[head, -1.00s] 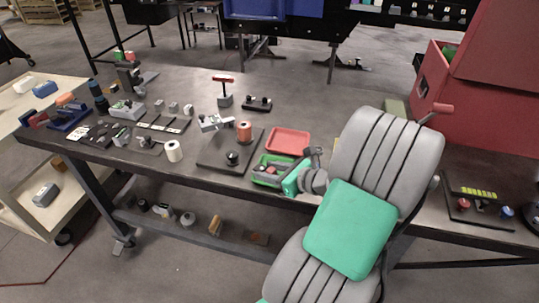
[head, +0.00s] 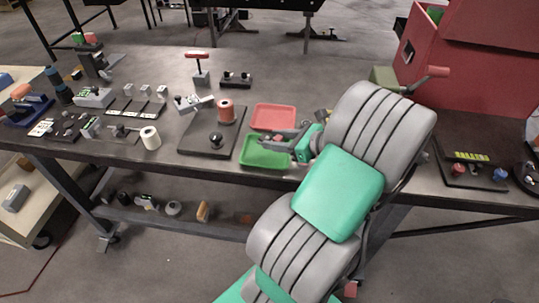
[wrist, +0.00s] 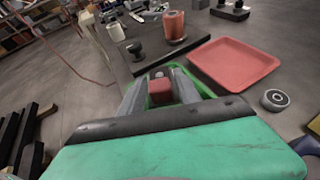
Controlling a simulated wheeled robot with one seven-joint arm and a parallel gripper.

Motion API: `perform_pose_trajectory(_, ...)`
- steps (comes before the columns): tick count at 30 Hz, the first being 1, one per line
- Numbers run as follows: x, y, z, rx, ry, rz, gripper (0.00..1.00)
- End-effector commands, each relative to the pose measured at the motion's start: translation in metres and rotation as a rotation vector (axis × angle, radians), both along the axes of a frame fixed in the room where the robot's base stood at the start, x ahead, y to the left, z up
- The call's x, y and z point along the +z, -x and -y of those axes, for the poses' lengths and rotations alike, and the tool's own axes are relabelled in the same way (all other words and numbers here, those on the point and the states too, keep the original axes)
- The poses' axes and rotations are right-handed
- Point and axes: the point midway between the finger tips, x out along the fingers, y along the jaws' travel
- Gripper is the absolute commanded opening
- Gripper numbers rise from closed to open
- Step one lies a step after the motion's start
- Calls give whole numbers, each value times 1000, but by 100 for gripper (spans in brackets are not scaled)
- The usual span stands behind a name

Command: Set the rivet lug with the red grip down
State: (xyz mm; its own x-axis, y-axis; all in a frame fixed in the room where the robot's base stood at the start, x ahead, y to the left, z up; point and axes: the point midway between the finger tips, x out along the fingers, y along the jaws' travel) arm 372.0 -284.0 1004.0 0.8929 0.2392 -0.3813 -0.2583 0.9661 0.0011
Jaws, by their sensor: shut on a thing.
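My gripper (wrist: 160,92) is shut on a small part with a red grip, the rivet lug (wrist: 161,90), which shows between the two grey fingers in the wrist view. The lower part of the lug is hidden by the fingers. In the head view my gripper (head: 270,138) is over the back of the green tray (head: 262,161) near the bench's front edge. The green tray's rim (wrist: 203,88) also shows around the fingers in the wrist view. I cannot tell whether the lug touches anything below.
A red tray (head: 273,117) lies just behind the green one. A dark plate (head: 196,146) with a copper spool (head: 226,112) and black knob stands left. A red T-handled piece (head: 199,68) stands farther back. A large red box (head: 475,75) stands right.

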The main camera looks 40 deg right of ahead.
Motion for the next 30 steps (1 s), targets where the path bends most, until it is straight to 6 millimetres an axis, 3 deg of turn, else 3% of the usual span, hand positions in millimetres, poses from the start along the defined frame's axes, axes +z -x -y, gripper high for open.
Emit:
perform_pose_trajectory(7,-26,-22,-5,4,-1,-1,0)
perform_pose_trajectory(12,-53,-21,-4,1,-1,-1,0)
perform_pose_trajectory(21,-56,-21,-4,2,2,-1,0)
perform_pose_trajectory(22,-56,-21,-4,2,2,-1,41)
perform_pose_trajectory(30,-56,-21,-4,2,2,-1,61)
